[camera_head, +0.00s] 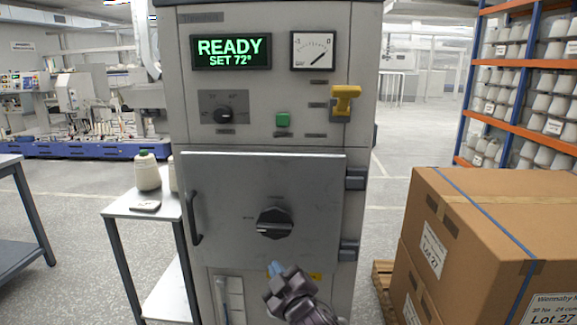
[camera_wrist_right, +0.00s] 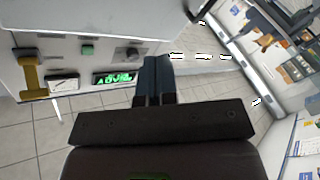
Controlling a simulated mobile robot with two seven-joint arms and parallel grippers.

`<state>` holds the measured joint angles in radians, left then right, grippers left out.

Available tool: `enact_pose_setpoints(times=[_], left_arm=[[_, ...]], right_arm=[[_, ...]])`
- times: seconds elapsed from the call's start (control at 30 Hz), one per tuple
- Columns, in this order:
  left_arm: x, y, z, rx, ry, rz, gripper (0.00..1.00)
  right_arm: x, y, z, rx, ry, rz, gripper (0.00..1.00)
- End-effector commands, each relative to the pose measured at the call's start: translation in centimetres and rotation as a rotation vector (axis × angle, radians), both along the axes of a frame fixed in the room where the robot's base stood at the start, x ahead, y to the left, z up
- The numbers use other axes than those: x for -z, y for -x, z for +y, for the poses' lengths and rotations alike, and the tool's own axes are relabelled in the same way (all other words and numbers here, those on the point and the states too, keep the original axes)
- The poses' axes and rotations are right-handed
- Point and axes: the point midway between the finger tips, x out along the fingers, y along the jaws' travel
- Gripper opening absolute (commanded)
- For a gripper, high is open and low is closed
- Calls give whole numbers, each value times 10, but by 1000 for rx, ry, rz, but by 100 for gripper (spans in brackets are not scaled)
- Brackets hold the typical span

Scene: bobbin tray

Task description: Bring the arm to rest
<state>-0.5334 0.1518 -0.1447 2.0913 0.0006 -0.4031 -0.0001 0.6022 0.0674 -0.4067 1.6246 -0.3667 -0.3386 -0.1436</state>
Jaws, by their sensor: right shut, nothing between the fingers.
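My right gripper (camera_head: 274,267) is low in front of the cabinet, below the dark door knob (camera_head: 275,223), with its blue fingertips pointing up and away. In the right wrist view its two dark blue fingers (camera_wrist_right: 153,78) are together with nothing between them. The grey cabinet (camera_head: 190,115) stands upright with its door (camera_head: 225,175) shut. Its green display (camera_head: 231,52) reads READY, SET 72°. I cannot tell how far the gripper is from the door. My left gripper is not in view.
Stacked cardboard boxes (camera_head: 470,235) stand close on the right, before an orange and blue rack (camera_head: 500,65). A yellow handle (camera_head: 345,101) juts from the cabinet front. Open floor lies at left.

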Motion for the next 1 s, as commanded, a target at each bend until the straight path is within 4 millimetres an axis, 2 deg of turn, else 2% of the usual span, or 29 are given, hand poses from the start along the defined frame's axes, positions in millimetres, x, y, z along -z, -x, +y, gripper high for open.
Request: enact_pose_setpoints(times=[0.03,0.2,0.37,0.57,0.77,1.0], left_arm=[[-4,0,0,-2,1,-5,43],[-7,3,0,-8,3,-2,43],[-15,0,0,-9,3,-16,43],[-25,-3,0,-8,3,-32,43],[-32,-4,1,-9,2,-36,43],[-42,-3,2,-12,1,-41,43]], right_arm=[[6,11,-18,20,-57,45,0],[32,47,-71,82,-232,182,0],[57,86,-118,148,-355,289,0],[85,143,-173,240,-451,394,0],[113,208,-222,342,-486,483,0],[152,296,-273,478,-461,603,0]])
